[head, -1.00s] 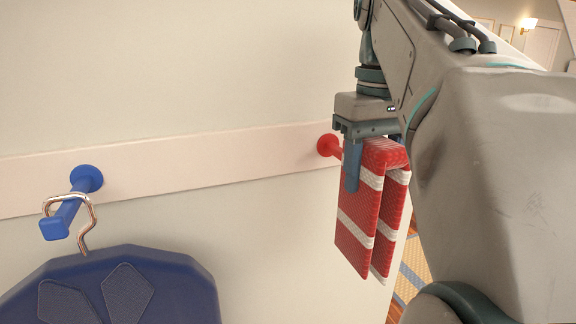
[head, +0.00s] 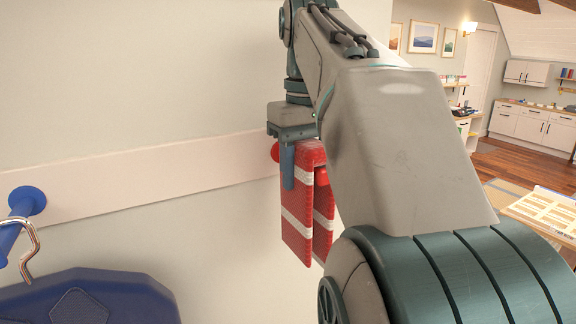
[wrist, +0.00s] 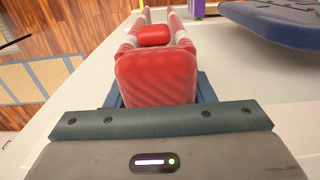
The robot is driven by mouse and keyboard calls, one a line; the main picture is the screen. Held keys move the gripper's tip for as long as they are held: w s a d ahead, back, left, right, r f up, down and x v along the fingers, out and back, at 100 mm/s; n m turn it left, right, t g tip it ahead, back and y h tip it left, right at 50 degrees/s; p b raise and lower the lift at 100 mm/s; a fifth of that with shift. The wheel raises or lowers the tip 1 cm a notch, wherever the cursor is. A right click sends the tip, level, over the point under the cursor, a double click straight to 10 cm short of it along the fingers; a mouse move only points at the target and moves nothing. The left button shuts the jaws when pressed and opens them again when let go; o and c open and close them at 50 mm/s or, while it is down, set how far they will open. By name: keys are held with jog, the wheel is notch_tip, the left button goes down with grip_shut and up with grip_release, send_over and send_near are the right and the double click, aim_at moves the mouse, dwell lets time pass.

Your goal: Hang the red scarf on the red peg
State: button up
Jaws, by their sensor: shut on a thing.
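The red scarf (head: 296,218) with white stripes is folded over and hangs down in two halves. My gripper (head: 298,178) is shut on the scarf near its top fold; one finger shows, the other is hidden. The red peg (head: 323,178) shows its end between the two halves, and its round base shows at the wall left of my gripper. In the wrist view the red peg (wrist: 154,35) lies between the two sides of the scarf (wrist: 157,78), below the fold. I cannot tell whether the fold touches the peg.
A pale rail (head: 150,178) runs along the wall. A blue peg (head: 27,201) on the left carries a metal hook (head: 31,250) with a dark blue hanging item (head: 90,300). To the right the room opens, with a wooden floor (head: 515,165), cabinets and a table.

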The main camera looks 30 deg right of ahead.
jog(key=shift+f, duration=0.25)
jog(key=shift+c, duration=0.5)
jog(key=o, duration=1.4)
